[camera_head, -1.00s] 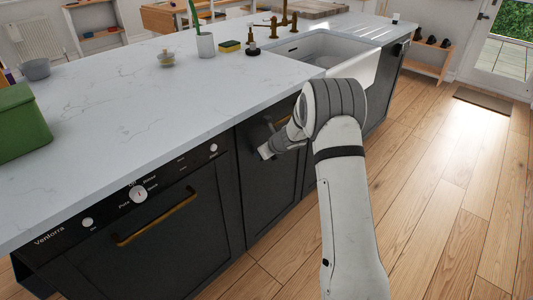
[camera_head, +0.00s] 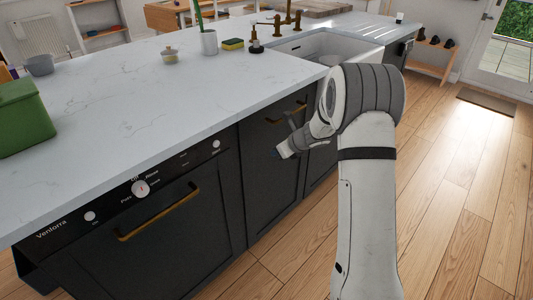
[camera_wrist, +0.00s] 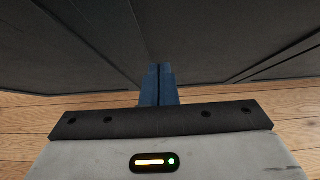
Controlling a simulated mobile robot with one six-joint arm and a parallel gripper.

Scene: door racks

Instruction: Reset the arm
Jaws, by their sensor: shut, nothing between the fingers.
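My gripper (camera_wrist: 158,84) shows in the wrist view with its two blue fingers pressed together and nothing between them. It points toward dark cabinet fronts (camera_wrist: 230,35), with wooden floor below. In the head view my gripper (camera_head: 277,152) is small and partly hidden by my wrist, in front of the dark cabinet door (camera_head: 262,190) right of the oven. My arm rises from the bottom right and bends left at the top. I cannot tell whether the fingers touch the door.
A marble countertop (camera_head: 130,110) lies close to my arm on the left. The oven handle (camera_head: 160,212) sticks out at the lower left. A white sink (camera_head: 335,47) is behind my arm. The wooden floor (camera_head: 455,210) to the right is clear.

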